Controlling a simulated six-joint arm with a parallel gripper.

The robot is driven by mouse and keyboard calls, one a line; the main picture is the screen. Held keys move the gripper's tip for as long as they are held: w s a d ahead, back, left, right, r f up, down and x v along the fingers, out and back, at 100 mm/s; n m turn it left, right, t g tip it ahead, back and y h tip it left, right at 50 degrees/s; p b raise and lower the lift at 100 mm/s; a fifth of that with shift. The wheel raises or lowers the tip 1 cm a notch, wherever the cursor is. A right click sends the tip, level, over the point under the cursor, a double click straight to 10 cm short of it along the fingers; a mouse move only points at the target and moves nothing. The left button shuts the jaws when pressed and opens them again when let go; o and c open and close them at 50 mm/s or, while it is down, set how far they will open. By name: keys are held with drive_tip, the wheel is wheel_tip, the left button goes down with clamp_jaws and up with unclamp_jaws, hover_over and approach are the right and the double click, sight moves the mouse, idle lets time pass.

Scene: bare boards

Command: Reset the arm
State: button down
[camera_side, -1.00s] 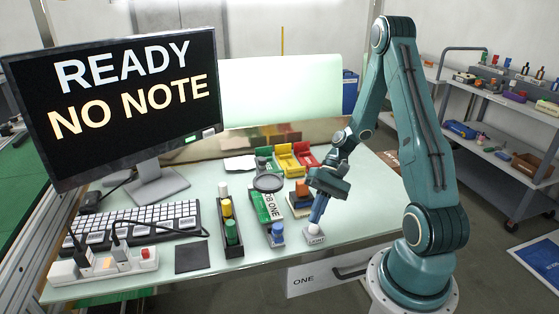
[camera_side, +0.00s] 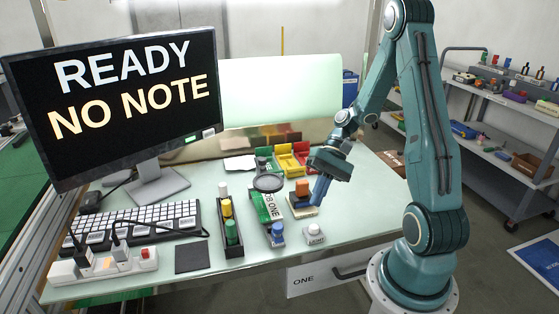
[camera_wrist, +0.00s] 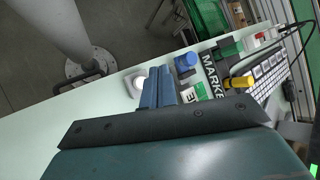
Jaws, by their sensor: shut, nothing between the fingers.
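My gripper (camera_side: 318,202) is shut and empty, its blue fingers pointing down over the right part of the pale green table (camera_side: 358,215). The fingertips are above and slightly right of a white push button on a small labelled base (camera_side: 314,236), apart from it. In the wrist view my gripper's fingers (camera_wrist: 158,84) lie together, with the white button (camera_wrist: 134,80) just to their left.
A blue-topped button (camera_side: 278,232) stands left of the white one. Yellow and red bins (camera_side: 288,160) stand behind. The table's right side is clear.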

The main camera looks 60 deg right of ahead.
drive_tip(key=shift+a+r, duration=0.1)
drive_tip(key=s+a+r+n+t+h, duration=0.2)
drive_tip(key=s+a+r+n+h, duration=0.1)
drive_tip(key=r, duration=0.6)
drive_tip(key=s+a+r+n+t+h, duration=0.3)
drive_tip(key=a+r+n+h, duration=0.3)
drive_tip(key=a+r, duration=0.2)
drive_tip(key=shift+s+a+r+n, duration=0.15)
drive_tip(key=shift+s+r+n, duration=0.15)
drive_tip(key=shift+s+r, duration=0.4)
